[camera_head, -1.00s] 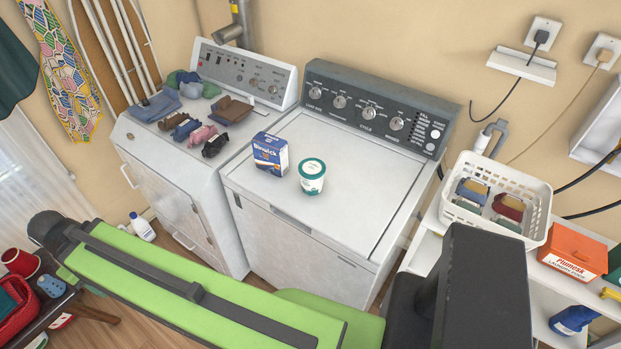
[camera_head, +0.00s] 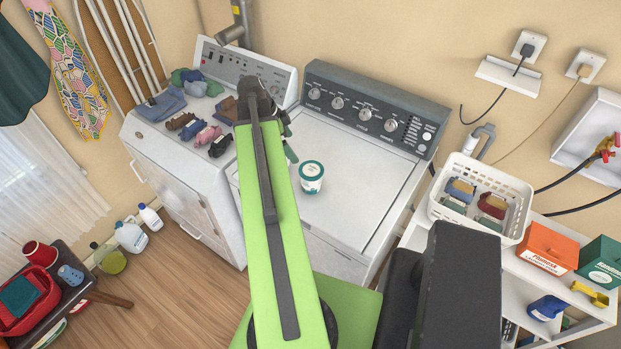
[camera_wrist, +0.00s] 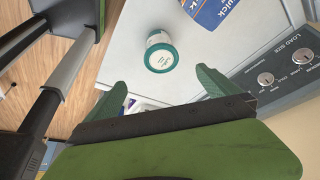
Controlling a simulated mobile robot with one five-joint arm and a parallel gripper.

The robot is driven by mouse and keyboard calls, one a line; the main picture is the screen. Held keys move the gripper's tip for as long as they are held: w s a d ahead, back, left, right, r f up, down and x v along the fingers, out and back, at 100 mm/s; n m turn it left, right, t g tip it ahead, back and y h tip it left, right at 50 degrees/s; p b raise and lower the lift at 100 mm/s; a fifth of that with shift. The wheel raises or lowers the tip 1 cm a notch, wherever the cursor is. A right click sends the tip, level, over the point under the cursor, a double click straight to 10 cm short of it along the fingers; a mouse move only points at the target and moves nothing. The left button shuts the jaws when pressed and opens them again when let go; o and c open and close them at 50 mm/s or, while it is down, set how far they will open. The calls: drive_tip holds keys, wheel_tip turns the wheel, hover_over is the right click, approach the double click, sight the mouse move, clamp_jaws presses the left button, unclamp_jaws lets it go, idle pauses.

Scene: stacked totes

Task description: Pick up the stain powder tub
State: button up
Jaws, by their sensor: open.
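The stain powder tub is likely the small round white tub with a teal band and lid rim (camera_head: 311,177). It stands upright on the white top of the right-hand machine (camera_head: 365,170). In the wrist view the tub (camera_wrist: 161,52) shows beyond and between my two green fingers. My gripper (camera_head: 289,140) is open and empty, left of and behind the tub in the head view. The gripper also shows in the wrist view (camera_wrist: 162,82), with its fingers spread and apart from the tub.
A blue box (camera_wrist: 212,8) stands near the tub; my arm hides it in the head view. Folded clothes (camera_head: 190,124) lie on the left machine. A white basket (camera_head: 440,208) stands on the shelf at right. The machine top right of the tub is clear.

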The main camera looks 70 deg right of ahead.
sight(310, 170)
drive_tip(key=b+x, duration=1)
drive_tip(key=x, duration=0.2)
drive_tip(key=shift+w+f+b, duration=0.15)
drive_tip(key=shift+w+b, duration=0.05)
drive_tip(key=shift+b, duration=0.2)
drive_tip(key=shift+s+f, duration=0.1)
drive_tip(key=b+x, duration=0.4)
drive_tip(key=x, duration=0.1)
drive_tip(key=shift+s+d+b, duration=0.2)
drive_tip(key=shift+d+b, duration=0.1)
drive_tip(key=shift+b, duration=0.05)
drive_tip(key=shift+r, duration=0.25)
drive_tip(key=c, duration=1.6)
